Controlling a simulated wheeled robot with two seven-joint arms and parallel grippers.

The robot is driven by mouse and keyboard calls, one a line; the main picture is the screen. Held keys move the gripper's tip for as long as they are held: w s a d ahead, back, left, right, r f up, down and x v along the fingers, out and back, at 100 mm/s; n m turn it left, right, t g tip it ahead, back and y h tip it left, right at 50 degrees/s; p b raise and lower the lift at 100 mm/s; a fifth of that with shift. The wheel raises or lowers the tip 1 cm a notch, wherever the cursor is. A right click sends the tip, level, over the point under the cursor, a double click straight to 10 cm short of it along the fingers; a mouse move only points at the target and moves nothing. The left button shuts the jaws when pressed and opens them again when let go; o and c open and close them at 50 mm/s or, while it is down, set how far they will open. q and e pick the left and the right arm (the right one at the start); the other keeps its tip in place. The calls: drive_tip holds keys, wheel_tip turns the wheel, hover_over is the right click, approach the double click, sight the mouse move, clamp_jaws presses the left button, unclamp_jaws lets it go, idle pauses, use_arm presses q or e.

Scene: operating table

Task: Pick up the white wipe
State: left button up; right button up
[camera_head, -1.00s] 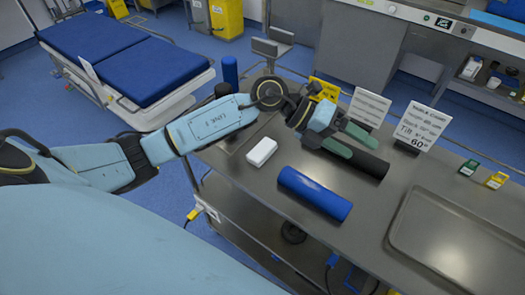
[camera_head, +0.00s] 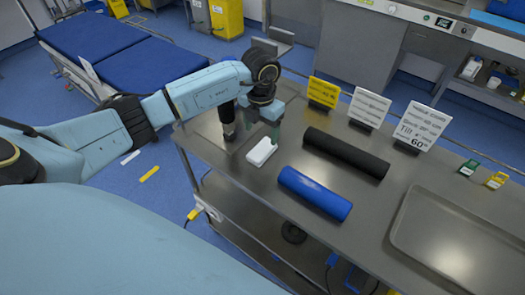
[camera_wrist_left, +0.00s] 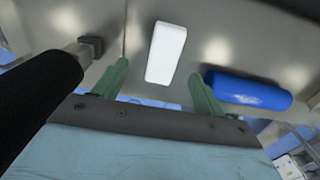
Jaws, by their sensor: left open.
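The white wipe (camera_head: 262,152) is a small white block lying on the left part of the metal table, and it also shows in the left wrist view (camera_wrist_left: 166,53). My left gripper (camera_head: 264,138) is above and just behind it, pointing down. In the left wrist view its green fingers (camera_wrist_left: 158,92) are apart with nothing between them, and the white wipe lies ahead of the gap between them. In the head view the fingers partly overlap the wipe's far end; I cannot tell whether they touch it. My right gripper is not in view.
A blue roll (camera_head: 314,193) lies right of the wipe, also seen in the left wrist view (camera_wrist_left: 248,90). A black roll (camera_head: 346,154) lies behind it. Yellow (camera_head: 324,91) and white (camera_head: 369,108) signs stand at the back. A metal tray (camera_head: 400,222) is at right.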

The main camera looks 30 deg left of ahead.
sight(263, 148)
use_arm(q)
drive_tip(key=f, duration=0.3)
drive_tip(key=d+f, duration=0.1)
drive_tip(key=f, duration=0.1)
drive_tip(key=shift+s+f, duration=0.15)
drive_tip(key=shift+s, duration=0.1)
drive_tip(key=shift+a+f, duration=0.1)
drive_tip(key=shift+f, duration=0.25)
drive_tip(key=c, duration=1.1)
